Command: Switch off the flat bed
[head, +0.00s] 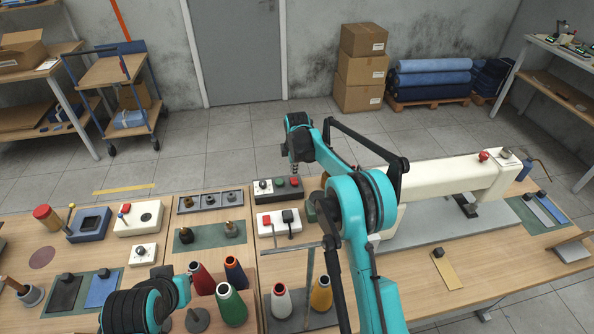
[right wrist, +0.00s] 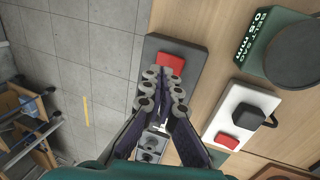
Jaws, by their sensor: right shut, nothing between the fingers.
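A long white flat bed sewing machine (head: 440,192) lies on the right of the bench. Left of it is a dark control box (head: 266,197) with a knob on a pale plate, a green button (head: 280,183) and a red button (head: 294,181). The red button shows in the right wrist view (right wrist: 171,66) just beyond my fingertips; the fingers hide the box's middle. My right gripper (head: 294,172) is shut and empty, pointing down over the red-button end of this box; contact cannot be told. Only part of my left arm shows, without its gripper.
A white box (head: 271,226) with a red and a black switch stands just in front of the control box. A dark green unit with a round top (right wrist: 290,52) is close right in the wrist view. Thread cones (head: 231,304) stand at the front. More control boxes (head: 139,216) fill the left.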

